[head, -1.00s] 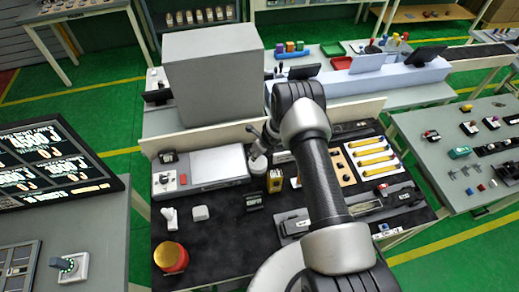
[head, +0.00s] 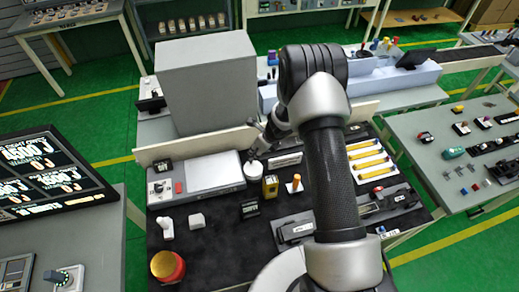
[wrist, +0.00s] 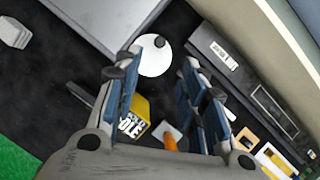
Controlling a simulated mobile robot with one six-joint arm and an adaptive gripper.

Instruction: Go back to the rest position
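My gripper (wrist: 160,72) is open in the wrist view, with its two blue-padded fingers apart and nothing held between them. Beyond the fingers lie a white round thing (wrist: 154,58) and a yellow block with black lettering (wrist: 133,120). In the head view my gripper (head: 260,140) is small and partly hidden by my arm, above the back of the black-topped table (head: 215,245). The white round piece (head: 256,171) and the yellow block (head: 270,186) stand just below and in front of it.
A large grey box (head: 205,85) stands behind the low back board (head: 195,146). A grey device (head: 205,176) lies left of my gripper. A red-topped round button (head: 167,266) is at the front left. Yellow clips (head: 366,155) lie on a white tray at the right.

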